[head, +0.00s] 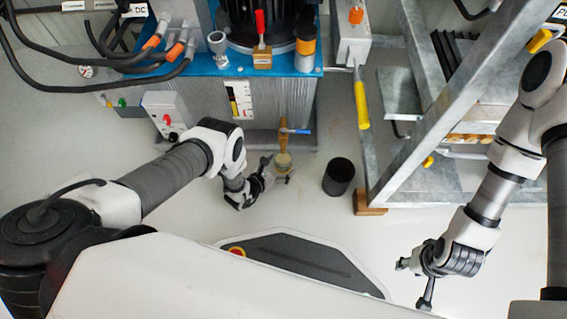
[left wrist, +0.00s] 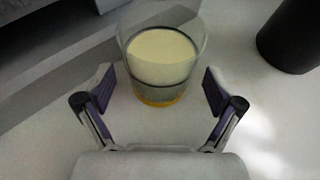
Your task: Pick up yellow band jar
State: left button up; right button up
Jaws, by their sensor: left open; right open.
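The yellow band jar (head: 284,161) stands upright on the floor below a brass tap in the head view. In the left wrist view the clear jar (left wrist: 160,55) holds a pale cream content and has a yellow band near its base. My left gripper (head: 277,172) is open at the jar. In the left wrist view the fingers of my left gripper (left wrist: 158,95) are spread to either side of the jar's near side, with visible gaps. My right gripper (head: 413,284) is open and empty at the lower right, far from the jar.
A brass tap with a blue handle (head: 284,132) sticks out from the grey tank (head: 205,98) above the jar. A black cylinder (head: 339,176) stands right of the jar. A metal frame (head: 440,110) stands further right. Pale floor lies open between the cylinder and my right gripper.

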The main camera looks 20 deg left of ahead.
pick_arm(q)
jog(key=shift+w+d+f, duration=0.15)
jog(key=shift+w+f, duration=0.2)
jog(key=shift+w, duration=0.05)
jog(key=shift+r, duration=0.15)
jog(key=c, duration=1.5)
jog(key=shift+r, duration=0.15)
